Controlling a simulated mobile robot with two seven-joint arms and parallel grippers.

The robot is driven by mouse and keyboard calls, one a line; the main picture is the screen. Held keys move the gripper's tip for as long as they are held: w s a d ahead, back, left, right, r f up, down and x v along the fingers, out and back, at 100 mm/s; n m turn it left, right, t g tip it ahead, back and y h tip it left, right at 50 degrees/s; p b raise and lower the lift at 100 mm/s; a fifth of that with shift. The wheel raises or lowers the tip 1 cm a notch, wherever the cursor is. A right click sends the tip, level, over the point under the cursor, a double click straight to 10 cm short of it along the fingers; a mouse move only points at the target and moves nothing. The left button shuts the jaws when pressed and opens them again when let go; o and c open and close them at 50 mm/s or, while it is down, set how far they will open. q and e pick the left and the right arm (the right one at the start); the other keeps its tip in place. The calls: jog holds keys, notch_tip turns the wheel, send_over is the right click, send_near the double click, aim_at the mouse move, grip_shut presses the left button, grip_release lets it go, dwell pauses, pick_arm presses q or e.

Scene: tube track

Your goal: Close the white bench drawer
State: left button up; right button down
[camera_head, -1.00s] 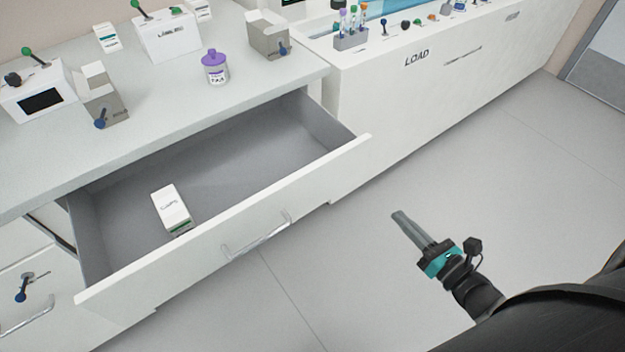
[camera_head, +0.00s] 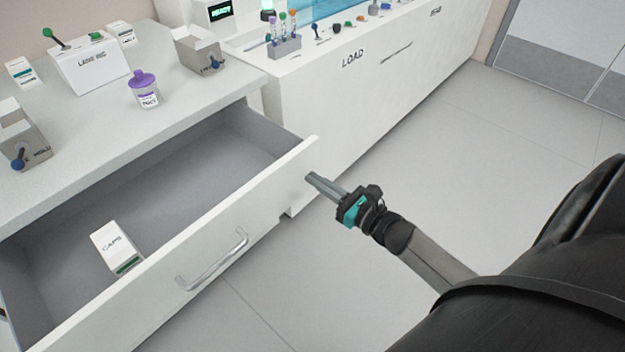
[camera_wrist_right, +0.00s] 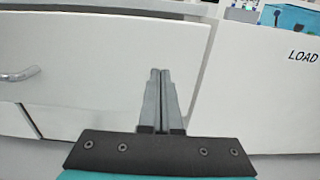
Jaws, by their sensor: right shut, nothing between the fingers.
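The white bench drawer (camera_head: 190,268) stands pulled out from the bench, with a metal bar handle (camera_head: 212,260) on its front. A white box marked CAPS (camera_head: 115,245) lies inside it. My right gripper (camera_head: 312,179) is shut and empty, close by the right end of the drawer front; I cannot tell whether it touches. In the right wrist view the shut fingers (camera_wrist_right: 160,85) point at the right part of the drawer front (camera_wrist_right: 105,60), with the handle (camera_wrist_right: 20,74) at far left. My left gripper is in neither view.
On the bench top are a purple-capped jar (camera_head: 144,92), a labelled white box (camera_head: 92,72) and grey holders (camera_head: 200,50). A white machine marked LOAD (camera_head: 345,95) stands right of the drawer, with a tube rack (camera_head: 284,46) on it. The floor (camera_head: 420,150) in front is clear.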

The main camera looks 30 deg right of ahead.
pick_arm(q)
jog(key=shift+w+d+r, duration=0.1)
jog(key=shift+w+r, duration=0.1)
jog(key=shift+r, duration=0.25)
pick_arm(e)
jog(key=shift+x, duration=0.8)
jog(key=shift+w, duration=0.1)
